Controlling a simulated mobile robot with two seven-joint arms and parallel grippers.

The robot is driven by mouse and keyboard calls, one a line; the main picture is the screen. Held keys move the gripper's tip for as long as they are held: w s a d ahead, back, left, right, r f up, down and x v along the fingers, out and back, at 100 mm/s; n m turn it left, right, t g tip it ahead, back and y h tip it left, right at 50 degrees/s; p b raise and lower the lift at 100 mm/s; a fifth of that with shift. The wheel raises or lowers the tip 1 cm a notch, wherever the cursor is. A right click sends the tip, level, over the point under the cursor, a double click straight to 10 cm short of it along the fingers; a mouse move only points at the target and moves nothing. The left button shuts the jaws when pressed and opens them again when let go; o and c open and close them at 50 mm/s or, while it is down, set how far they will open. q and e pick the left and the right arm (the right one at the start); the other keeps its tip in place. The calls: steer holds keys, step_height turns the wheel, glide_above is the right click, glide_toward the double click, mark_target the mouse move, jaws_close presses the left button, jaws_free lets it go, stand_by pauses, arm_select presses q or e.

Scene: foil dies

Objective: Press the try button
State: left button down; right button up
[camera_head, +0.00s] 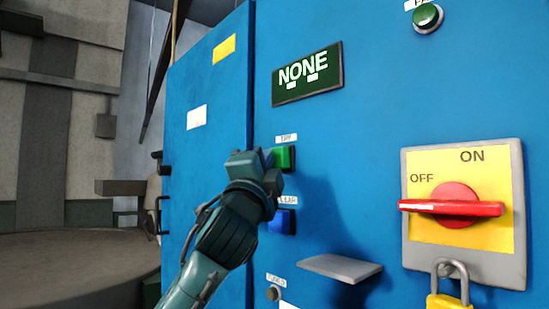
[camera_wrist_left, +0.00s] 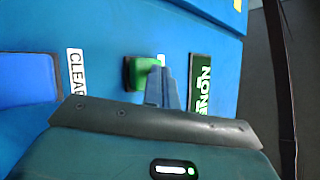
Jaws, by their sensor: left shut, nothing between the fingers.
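The try button (camera_head: 285,157) is a green square push button on the blue cabinet front, under a small white label that is hard to read. It also shows in the left wrist view (camera_wrist_left: 139,74), beside the tip of the fingers. My left gripper (camera_head: 268,159) is shut and empty, with its fingertips at the left edge of the button in the head view. In the left wrist view the closed fingers (camera_wrist_left: 168,86) overlap the button's right side. I cannot tell whether they touch it. My right gripper is in neither view.
A blue button (camera_head: 281,222) labelled CLEAR sits just below. A display (camera_head: 307,76) reading NONE is above. To the right are a red rotary handle (camera_head: 452,207) on a yellow plate, a padlock (camera_head: 447,300) and a protruding grey ledge (camera_head: 340,267). A round green button (camera_head: 427,17) is top right.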

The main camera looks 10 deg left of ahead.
arm_select(q)
steer(key=shift+w+d, duration=0.15)
steer(key=shift+w, duration=0.05)
steer(key=shift+s, duration=0.1)
stand_by(0.5)
steer(key=shift+s+a, duration=0.55)
steer(key=shift+s, duration=0.1)
steer(key=s+a, duration=0.1)
steer(key=s, duration=0.1)
steer(key=s+a, duration=0.2)
stand_by(0.4)
stand_by(0.7)
